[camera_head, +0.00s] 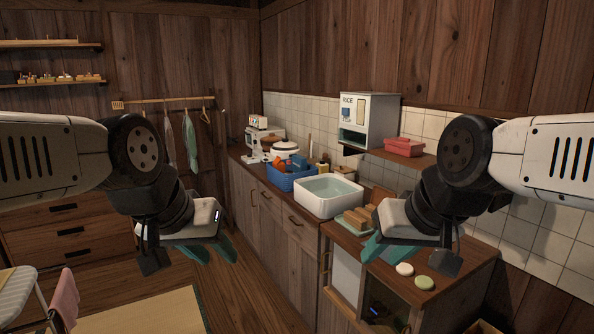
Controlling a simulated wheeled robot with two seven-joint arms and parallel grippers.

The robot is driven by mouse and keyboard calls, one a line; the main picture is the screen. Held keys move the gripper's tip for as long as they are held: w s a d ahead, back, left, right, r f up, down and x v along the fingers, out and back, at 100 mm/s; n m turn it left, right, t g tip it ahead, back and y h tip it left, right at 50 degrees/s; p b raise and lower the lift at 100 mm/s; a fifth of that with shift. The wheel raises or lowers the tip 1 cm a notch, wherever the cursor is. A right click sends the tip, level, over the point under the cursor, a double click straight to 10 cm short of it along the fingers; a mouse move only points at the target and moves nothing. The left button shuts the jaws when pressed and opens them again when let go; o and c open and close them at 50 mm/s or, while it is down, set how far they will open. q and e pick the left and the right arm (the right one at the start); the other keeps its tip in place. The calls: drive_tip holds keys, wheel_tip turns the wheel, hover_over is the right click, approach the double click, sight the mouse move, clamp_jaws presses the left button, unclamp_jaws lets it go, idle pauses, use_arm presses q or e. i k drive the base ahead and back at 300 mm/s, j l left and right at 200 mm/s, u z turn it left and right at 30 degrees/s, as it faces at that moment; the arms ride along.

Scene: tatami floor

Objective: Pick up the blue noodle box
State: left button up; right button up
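I cannot make out a noodle box for certain in the head view. A small dark item with a blue patch (376,311) shows inside the open-fronted lower cabinet at the bottom right, too small to identify.
The wooden counter (270,192) runs along the tiled wall, holding a blue basket (291,181) with orange items and a white sink (326,203). A rice dispenser (377,120) and a red container (404,147) stand on a shelf. Two round items lie near the right gripper. Floor (240,285) is free at centre left.

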sight(299, 162)
drive_tip(key=i+j+z, duration=0.1)
drive_tip(key=i+j, duration=0.3)
drive_tip(key=i, duration=0.45)
drive_tip(key=i+j+z, duration=0.15)
drive_tip(key=i+j, duration=0.35)
drive_tip(key=i, duration=0.35)
drive_tip(key=i+j+z, duration=0.1)
drive_tip(key=i+j, duration=0.45)
drive_tip(key=i, duration=0.25)
drive_tip(key=i+j+z, duration=0.15)
drive_tip(key=i+j, duration=0.5)
drive_tip(key=i, duration=0.15)
